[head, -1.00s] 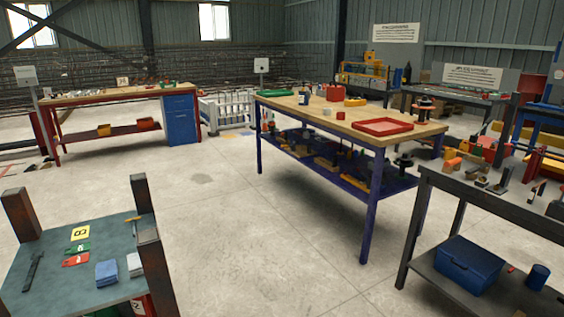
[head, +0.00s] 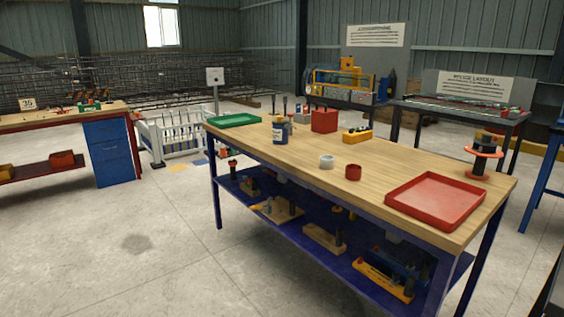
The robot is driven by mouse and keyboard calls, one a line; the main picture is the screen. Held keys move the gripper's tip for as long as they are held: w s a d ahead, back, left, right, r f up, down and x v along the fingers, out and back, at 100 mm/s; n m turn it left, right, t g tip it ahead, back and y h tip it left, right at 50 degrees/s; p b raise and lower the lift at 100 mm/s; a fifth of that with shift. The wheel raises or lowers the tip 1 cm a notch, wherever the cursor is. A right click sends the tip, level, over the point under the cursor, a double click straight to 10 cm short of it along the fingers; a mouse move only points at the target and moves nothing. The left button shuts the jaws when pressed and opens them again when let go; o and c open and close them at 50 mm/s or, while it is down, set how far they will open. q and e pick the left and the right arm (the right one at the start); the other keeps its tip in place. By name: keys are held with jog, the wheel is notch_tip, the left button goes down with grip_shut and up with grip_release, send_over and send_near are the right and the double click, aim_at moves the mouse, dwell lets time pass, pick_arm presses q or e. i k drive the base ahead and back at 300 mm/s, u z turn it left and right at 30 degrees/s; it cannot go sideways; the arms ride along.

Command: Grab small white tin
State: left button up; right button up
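A small white tin (head: 326,161) stands on the wooden top of the blue-legged workbench (head: 300,172), near its front edge. A small red tin (head: 353,172) stands just to its right, and a dark blue bottle with a pale label (head: 280,131) stands to its left and farther back. Neither of my grippers shows in the head view.
The bench also holds a green tray (head: 234,120), a red box (head: 324,120), a yellow block (head: 357,135), a red tray (head: 437,200) and a spool (head: 482,158). Its blue lower shelf (head: 290,232) carries several tools. The concrete floor (head: 150,260) in front is clear.

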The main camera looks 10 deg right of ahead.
aim_at(327, 161)
jog(key=i, duration=1.7)
jog(key=u, duration=0.55)
jog(key=i, duration=1.6)
jog(key=z, duration=1.4)
